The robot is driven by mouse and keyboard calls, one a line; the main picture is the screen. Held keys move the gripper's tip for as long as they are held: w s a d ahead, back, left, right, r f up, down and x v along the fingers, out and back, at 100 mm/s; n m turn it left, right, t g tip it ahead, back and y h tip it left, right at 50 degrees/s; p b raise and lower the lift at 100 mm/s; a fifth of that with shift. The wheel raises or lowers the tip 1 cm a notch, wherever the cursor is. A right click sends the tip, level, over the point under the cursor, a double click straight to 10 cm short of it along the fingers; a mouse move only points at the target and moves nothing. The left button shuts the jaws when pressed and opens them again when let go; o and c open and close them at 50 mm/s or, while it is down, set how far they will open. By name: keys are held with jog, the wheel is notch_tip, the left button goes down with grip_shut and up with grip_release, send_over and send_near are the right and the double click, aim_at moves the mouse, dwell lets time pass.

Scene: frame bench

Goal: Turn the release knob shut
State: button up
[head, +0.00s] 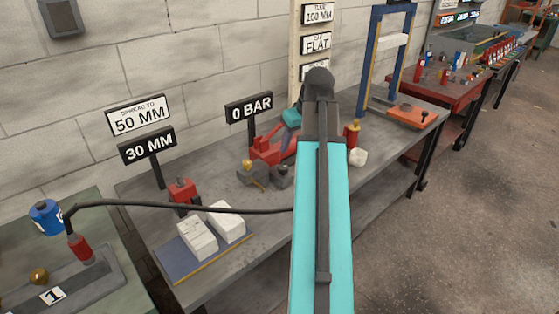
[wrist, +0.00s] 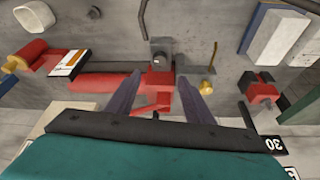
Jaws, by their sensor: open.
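The red pump (head: 270,150) stands on the grey bench, left of my arm in the head view. In the wrist view its red block (wrist: 160,83) lies ahead of and between my fingertips. A small dark grey part (wrist: 160,52) with a rounded top sits at the block's end. A brass piece with a thin stem (wrist: 208,86) is just right of the right finger. I cannot tell for sure which part is the release knob. My gripper (wrist: 160,88) is open, its fingers either side of the red block with no clear grip. In the head view my arm hides the fingers.
A red block (wrist: 261,92) stands by the 30 MM sign, and white blocks (head: 198,236) lie on a blue plate. A red cylinder with a yellow cap (head: 352,133) and a white lump (head: 358,157) are right of my arm. A black hose (head: 150,204) crosses the bench's left half.

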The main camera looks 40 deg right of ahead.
aim_at(283, 167)
jog(key=shift+w, duration=0.25)
jog(key=shift+f, duration=0.1)
jog(key=shift+x, duration=6.8)
jog(key=shift+w, duration=0.1)
jog(key=shift+c, duration=0.2)
jog(key=c, duration=1)
